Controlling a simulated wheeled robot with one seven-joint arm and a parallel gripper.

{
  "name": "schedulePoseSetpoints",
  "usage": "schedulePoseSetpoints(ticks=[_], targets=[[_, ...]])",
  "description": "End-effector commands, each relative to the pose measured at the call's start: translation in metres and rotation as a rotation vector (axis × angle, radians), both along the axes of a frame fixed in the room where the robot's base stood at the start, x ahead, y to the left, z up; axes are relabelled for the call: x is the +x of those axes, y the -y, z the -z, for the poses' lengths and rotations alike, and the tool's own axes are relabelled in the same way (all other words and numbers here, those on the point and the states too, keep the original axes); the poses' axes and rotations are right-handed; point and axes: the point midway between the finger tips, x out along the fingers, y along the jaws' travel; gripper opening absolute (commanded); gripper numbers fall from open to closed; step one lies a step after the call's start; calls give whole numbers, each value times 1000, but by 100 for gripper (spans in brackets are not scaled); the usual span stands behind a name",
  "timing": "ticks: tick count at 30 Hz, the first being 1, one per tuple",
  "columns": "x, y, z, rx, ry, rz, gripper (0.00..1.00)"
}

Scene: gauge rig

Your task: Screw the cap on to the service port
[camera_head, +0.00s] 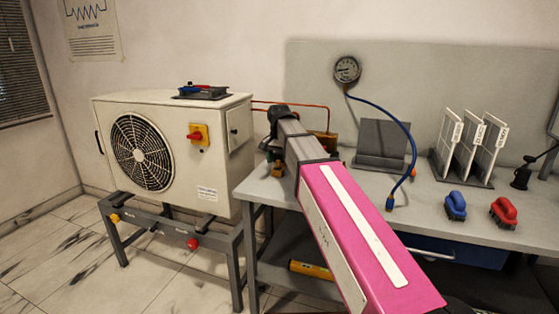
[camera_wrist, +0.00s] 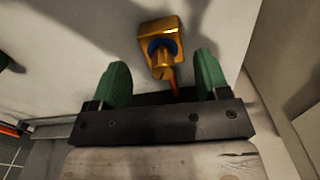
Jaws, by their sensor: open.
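In the wrist view a brass block fitting (camera_wrist: 160,32) with a blue ring (camera_wrist: 160,48) and a brass stub stands beyond my gripper (camera_wrist: 161,62). The two green fingers are spread apart, one on each side of the stub, with nothing clearly held between them. I cannot tell whether the stub is the service port or a cap on it. In the head view my gripper (camera_head: 271,146) is small and dark at the far end of my arm, by the bench's left end. A small brass part (camera_head: 277,169) shows just below it. No separate loose cap can be made out.
The outdoor fan unit (camera_head: 175,150) stands on a grey frame at left. Copper pipes (camera_head: 290,104) run behind my arm.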

Motion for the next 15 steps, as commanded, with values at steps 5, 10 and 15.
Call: schedulePoseSetpoints(ticks=[5,10,15], targets=[[1,0,-12,1,1,0,69],[1,0,-39,0,2,0,69],[2,0,-69,0,2,0,69]])
